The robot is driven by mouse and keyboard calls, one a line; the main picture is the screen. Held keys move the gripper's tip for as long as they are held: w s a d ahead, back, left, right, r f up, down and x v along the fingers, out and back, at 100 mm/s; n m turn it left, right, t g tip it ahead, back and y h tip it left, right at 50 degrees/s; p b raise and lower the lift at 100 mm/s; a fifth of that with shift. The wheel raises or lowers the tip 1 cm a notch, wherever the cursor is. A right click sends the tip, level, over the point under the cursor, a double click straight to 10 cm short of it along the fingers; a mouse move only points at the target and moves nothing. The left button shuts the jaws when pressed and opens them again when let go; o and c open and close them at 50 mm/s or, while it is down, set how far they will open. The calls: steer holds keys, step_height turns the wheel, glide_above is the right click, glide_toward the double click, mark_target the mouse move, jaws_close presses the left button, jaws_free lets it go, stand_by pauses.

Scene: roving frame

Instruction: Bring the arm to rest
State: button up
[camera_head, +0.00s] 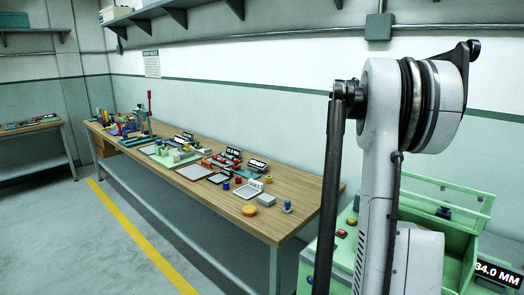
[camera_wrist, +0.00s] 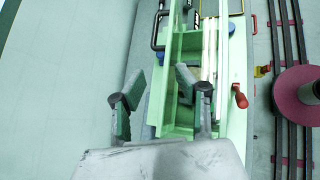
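My gripper (camera_wrist: 160,88) shows in the wrist view with its two fingers spread apart. Nothing is visible between the fingertips. It is over or in front of a green fixture (camera_wrist: 182,50) with a long channel; I cannot tell the distance. In the head view my white and black arm stands at the right, and its gripper end is not visible there.
A green bench unit (camera_head: 462,215) with a "34.0 MM" label stands behind my arm. A long wooden workbench (camera_head: 290,222) holds several small parts, trays and labels. In the wrist view a red-tipped handle (camera_wrist: 240,97) and a pink spool (camera_wrist: 298,95) lie right.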

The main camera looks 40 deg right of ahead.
steer(key=w+a+f+t+b, duration=0.1)
steer(key=w+a+f+t, duration=0.15)
steer(key=w+a, duration=0.65)
steer(key=w+a+f+t+b, duration=0.15)
steer(key=a+t, duration=0.25)
steer(key=a, duration=1.1)
steer(key=w+a+f+t+b, duration=0.1)
steer(key=w+a+f+t, duration=0.35)
steer(key=a, duration=0.75)
steer(key=s+a+f+m+t+y+b, duration=0.1)
steer(key=a+f, duration=0.4)
steer(key=a, duration=0.6)
steer(key=s+a+f+t+y+b, duration=0.1)
steer(key=a+f, duration=0.4)
steer(key=a, duration=0.7)
steer(key=s+a+f+m+t+y+b, duration=0.1)
steer(key=s+a+f+t+y+b, duration=0.1)
steer(key=a, duration=0.9)
step_height(320, 180, down, 4)
steer(key=shift+s+a+r+m+t+y, duration=0.25)
steer(key=shift+s+t+y, duration=0.25)
steer(key=shift+s+y, duration=0.45)
